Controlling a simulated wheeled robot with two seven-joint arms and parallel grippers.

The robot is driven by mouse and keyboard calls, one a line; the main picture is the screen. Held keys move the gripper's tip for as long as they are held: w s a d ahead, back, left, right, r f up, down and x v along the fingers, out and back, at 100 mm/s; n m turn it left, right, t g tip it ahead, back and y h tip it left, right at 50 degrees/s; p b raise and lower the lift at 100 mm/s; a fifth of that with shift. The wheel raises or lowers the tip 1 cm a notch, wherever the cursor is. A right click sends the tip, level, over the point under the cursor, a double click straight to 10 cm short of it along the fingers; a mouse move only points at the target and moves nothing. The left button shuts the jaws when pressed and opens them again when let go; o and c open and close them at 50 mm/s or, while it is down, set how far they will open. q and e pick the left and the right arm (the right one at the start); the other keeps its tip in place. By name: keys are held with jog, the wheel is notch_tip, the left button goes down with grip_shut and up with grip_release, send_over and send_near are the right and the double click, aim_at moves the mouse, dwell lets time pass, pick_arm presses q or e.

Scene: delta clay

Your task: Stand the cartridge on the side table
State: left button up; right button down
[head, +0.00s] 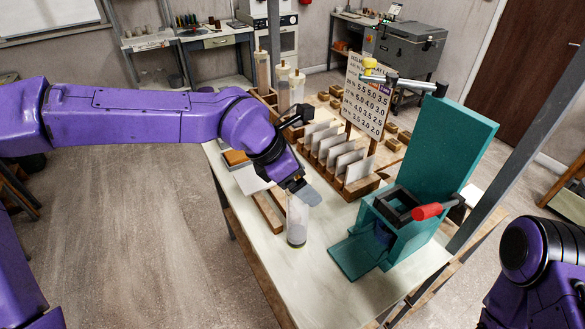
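A clear upright cartridge (297,226) with grey contents in its lower part is at the white-topped table (318,262), in front of my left gripper. My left gripper (301,190) reaches in from the left, pointing down at the cartridge's top, and overlaps its upper end. I cannot tell whether its fingers close on the cartridge or whether the cartridge's base touches the table. My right arm shows at the lower right, but its fingertips are out of view.
A teal press (440,165) with a red-handled lever (436,209) stands right of the cartridge. Wooden strips (268,212) lie left of the cartridge. Bare tabletop lies in front.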

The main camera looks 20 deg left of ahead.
pick_arm(q)
jog(key=b+v, duration=0.1)
jog(key=v, duration=1)
